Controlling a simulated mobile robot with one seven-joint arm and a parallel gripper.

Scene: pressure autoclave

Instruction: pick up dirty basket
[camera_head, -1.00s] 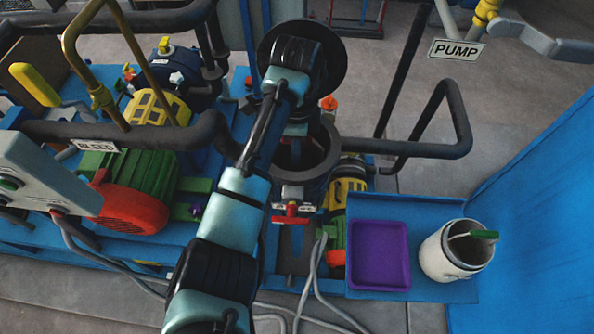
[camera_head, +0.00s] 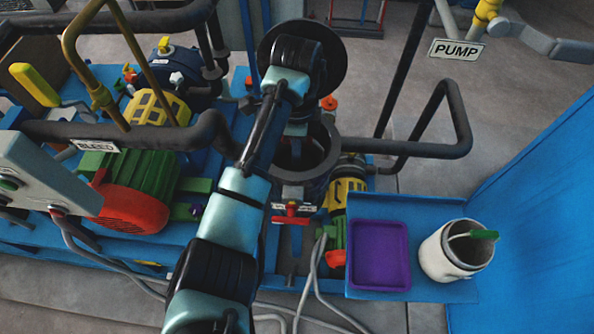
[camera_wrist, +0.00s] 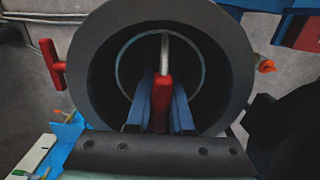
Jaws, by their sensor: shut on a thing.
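The basket's red handle (camera_wrist: 161,100) stands between the two blue fingers of my gripper (camera_wrist: 163,104) in the wrist view. My gripper is shut on this handle. A pale bar rises from the handle, and a thin pale ring, seemingly the basket's rim, shows around it inside the dark round vessel (camera_wrist: 88,60). The rest of the basket is in shadow, so I cannot tell its contents or whether it touches the bottom. In the head view the vessel (camera_head: 328,160) stands open below my arm, and my arm hides the gripper and basket.
The vessel's round lid (camera_head: 334,62) stands open behind my arm. A purple tray (camera_head: 380,255) and a white pot (camera_head: 445,255) with a green-handled tool sit on the blue shelf at right. Dark pipes (camera_head: 430,150) flank the vessel; the green-red motor (camera_head: 135,200) is left.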

